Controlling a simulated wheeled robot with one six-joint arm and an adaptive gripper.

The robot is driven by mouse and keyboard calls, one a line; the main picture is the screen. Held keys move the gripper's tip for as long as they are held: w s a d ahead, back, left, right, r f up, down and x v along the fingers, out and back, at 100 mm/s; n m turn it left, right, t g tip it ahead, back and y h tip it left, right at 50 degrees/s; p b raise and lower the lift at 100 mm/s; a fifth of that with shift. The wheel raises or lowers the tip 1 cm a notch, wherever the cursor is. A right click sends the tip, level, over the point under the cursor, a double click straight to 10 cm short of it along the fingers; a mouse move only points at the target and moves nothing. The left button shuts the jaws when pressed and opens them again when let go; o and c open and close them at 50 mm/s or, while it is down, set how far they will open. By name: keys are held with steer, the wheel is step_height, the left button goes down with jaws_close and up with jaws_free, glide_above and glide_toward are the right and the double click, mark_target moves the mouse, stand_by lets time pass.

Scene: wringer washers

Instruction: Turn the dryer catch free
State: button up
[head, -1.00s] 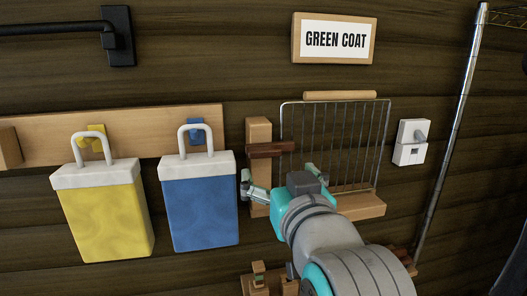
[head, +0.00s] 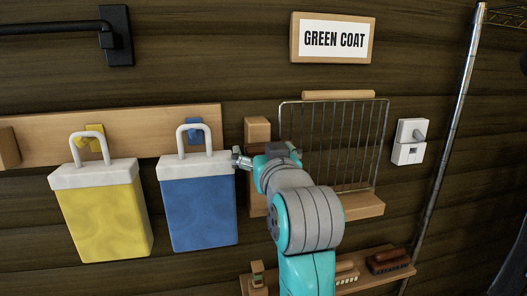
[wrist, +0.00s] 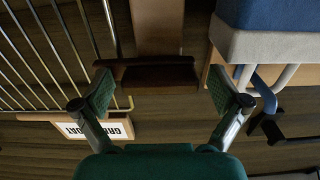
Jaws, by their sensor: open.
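The dryer catch is a dark brown wooden bar (wrist: 160,76) lying across the pale wooden post (head: 257,130), beside the wire drying rack (head: 337,140). In the wrist view the bar lies crosswise between the two fingers of my gripper (wrist: 160,92), one finger near each end. I cannot tell whether either finger touches it. In the head view my gripper (head: 262,160) is in front of the post and hides the catch. One fingertip shows close to the right edge of the blue bag (head: 200,210). My gripper is open.
A yellow bag (head: 103,215) hangs left of the blue one on a peg rail (head: 60,135). A GREEN COAT sign (head: 333,38) is above the rack. A white switch (head: 409,142) and a metal pole (head: 455,120) are at the right. Brushes (head: 387,261) sit on a low shelf.

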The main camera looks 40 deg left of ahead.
steer(key=shift+s, duration=0.1)
steer(key=c, duration=1.6)
